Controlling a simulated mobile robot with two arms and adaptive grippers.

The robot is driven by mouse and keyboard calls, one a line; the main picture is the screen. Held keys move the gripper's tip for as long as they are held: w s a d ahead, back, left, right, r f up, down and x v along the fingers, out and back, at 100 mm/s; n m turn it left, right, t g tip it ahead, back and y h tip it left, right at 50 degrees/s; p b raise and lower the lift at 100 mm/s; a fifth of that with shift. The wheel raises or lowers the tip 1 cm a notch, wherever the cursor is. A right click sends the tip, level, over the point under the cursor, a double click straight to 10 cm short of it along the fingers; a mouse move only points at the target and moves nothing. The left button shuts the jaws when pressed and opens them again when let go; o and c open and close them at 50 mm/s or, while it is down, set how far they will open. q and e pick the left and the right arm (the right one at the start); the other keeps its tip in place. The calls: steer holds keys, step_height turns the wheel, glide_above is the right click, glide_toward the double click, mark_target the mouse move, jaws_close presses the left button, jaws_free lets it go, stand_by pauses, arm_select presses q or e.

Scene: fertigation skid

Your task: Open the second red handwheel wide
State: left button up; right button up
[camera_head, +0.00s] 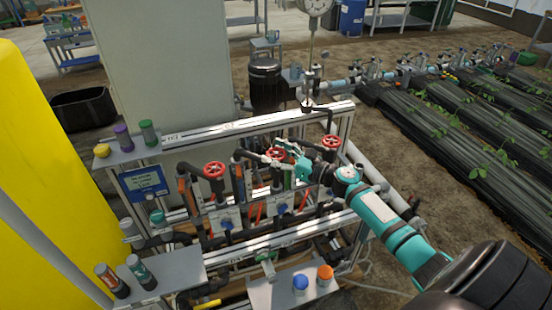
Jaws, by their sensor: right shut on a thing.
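Three red handwheels stand in a row on the skid's piping: a left one (214,169), a middle one (275,154) and a right one (332,141). The middle one is the second from either side. My right gripper (283,158), teal and black, reaches in from the right and is shut on the rim of the second handwheel. Its fingers hide part of the wheel, and the valve's opening cannot be told. My left gripper is out of view.
The skid's aluminium frame (240,127) surrounds the valves, with dark pipes close below. A front shelf holds a blue-capped bottle (300,284) and an orange-capped one (325,275). A yellow tank (40,150) stands left. A gauge (315,8) rises behind.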

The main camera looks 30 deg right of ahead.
steer(key=n+g+y+b, duration=0.1)
steer(key=n+y+b, duration=0.1)
steer(key=n+g+y+b, duration=0.2)
steer(key=y+b, duration=0.1)
steer(key=shift+d+f, duration=0.1)
steer(key=shift+f, duration=0.1)
steer(key=shift+r+n+g+y+b, duration=0.2)
steer(key=shift+n+g+y+b, duration=0.6)
steer(key=shift+g+y+b, duration=0.25)
steer(key=o, duration=1.2)
steer(key=shift+c, duration=0.2)
steer(key=shift+s+d, duration=0.15)
steer(key=v, duration=0.7)
